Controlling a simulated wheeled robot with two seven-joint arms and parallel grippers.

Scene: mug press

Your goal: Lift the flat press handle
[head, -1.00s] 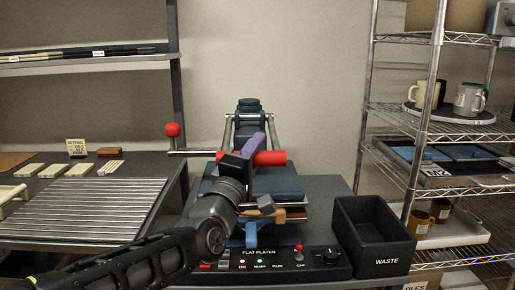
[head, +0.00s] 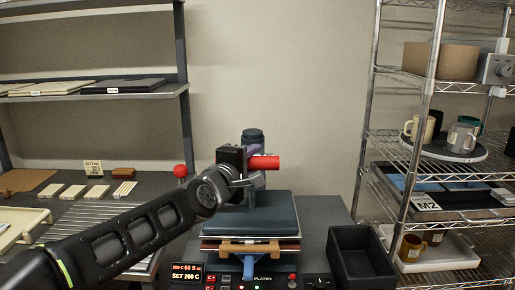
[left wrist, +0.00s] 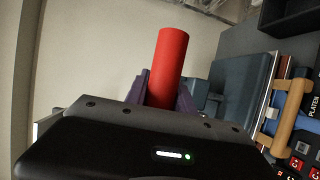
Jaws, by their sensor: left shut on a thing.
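The flat press stands on the dark bench, with its thick blue upper platen (head: 250,212) over thinner layers. The red press handle (head: 265,162) is raised above the platen, and its right end sticks out past my left gripper (head: 247,172). In the left wrist view the red handle (left wrist: 170,62) stands between the two purple fingers of the left gripper (left wrist: 163,92), which is shut on it. My left arm reaches in from the lower left and hides part of the press. My right gripper is not in view.
A tan front grip (head: 250,248) sits below the platen, above the control panel (head: 270,281). A black bin (head: 362,255) stands right of the press. A wire rack with mugs (head: 462,138) is further right. A red ball (head: 180,171) is left of the gripper.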

